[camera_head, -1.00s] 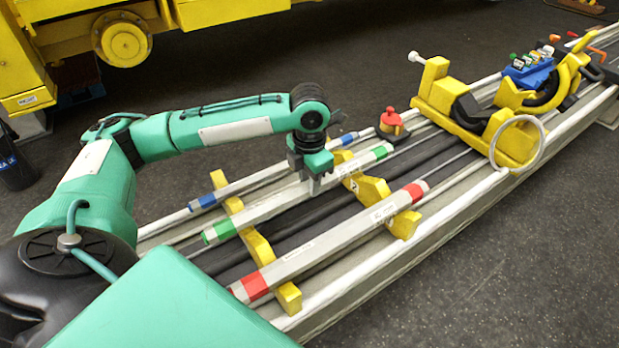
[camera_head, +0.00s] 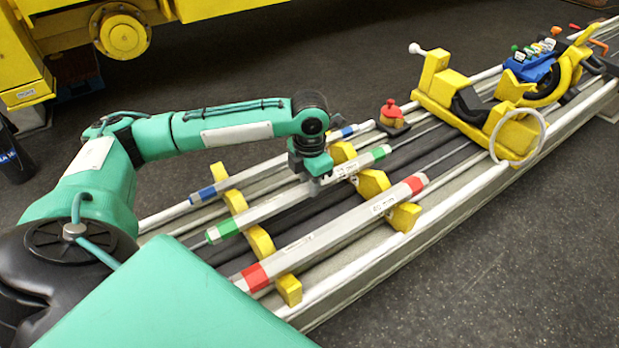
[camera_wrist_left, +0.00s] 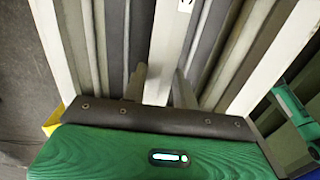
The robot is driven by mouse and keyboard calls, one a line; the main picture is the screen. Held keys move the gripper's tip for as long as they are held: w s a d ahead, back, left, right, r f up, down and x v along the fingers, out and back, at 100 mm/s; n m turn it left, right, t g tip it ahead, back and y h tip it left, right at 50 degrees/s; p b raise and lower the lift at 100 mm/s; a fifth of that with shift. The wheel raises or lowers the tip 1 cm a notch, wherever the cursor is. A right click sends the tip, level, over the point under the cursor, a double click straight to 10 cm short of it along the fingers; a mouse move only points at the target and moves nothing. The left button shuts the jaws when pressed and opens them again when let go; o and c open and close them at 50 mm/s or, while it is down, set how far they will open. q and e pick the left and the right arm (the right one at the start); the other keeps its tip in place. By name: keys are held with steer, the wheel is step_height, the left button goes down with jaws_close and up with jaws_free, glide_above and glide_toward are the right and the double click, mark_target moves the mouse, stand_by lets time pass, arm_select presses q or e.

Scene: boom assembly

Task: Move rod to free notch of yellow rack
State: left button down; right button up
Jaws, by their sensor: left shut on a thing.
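My left gripper (camera_head: 318,180) is shut on the middle grey rod with green end bands (camera_head: 275,205). In the left wrist view the fingers (camera_wrist_left: 160,92) stand on either side of this pale rod (camera_wrist_left: 168,60). The rod lies lengthwise over the yellow rack, whose two notched bars show at the near end (camera_head: 262,243) and far end (camera_head: 373,183). I cannot tell whether the rod touches the notch floors. A red-banded rod (camera_head: 335,233) lies to its right on the rack, and a blue-banded rod (camera_head: 260,173) to its left. My right gripper is not in view.
A yellow frame with a pale ring (camera_head: 516,141) stands farther along the grey boom. A blue holder with small coloured pieces (camera_head: 532,66) is at the upper right. The dark floor (camera_head: 500,270) at right is clear.

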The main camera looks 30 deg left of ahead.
arm_select(q)
steer(key=shift+r, duration=0.1)
steer(key=c, duration=1)
jaws_free()
